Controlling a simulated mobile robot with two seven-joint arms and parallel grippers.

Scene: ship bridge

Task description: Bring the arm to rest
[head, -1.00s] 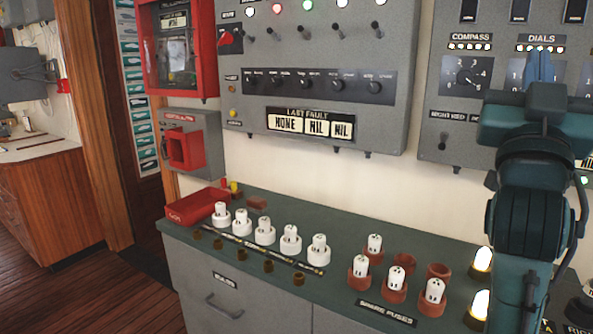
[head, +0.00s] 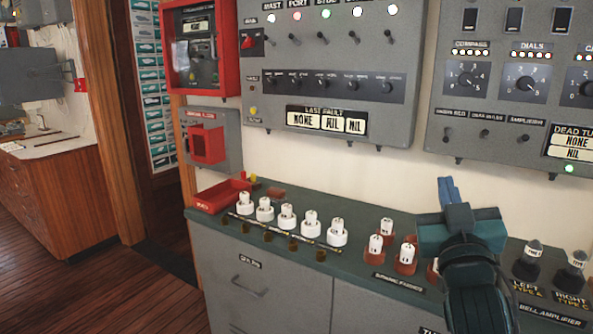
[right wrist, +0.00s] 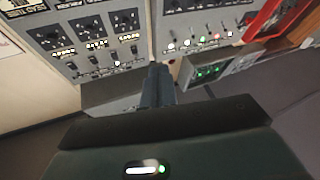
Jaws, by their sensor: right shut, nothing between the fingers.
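My right gripper (head: 448,190) is in the head view at the right, in front of the counter. Its blue fingers are together, pointing up, with nothing between them. The right wrist view shows the same shut fingers (right wrist: 157,85) pointing toward the wall panels, touching nothing that I can see. My right arm (head: 475,285) comes up from the bottom right and hides part of the counter and some of the spare fuses. My left gripper is not in either view.
The green counter (head: 330,265) holds a row of white fuses (head: 287,216), spare fuses (head: 376,243) in reddish sockets and a red tray (head: 222,196). Two dark plugs (head: 530,258) stand right of my arm. Grey panels (head: 330,120) hang on the wall. Open floor (head: 110,270) lies left.

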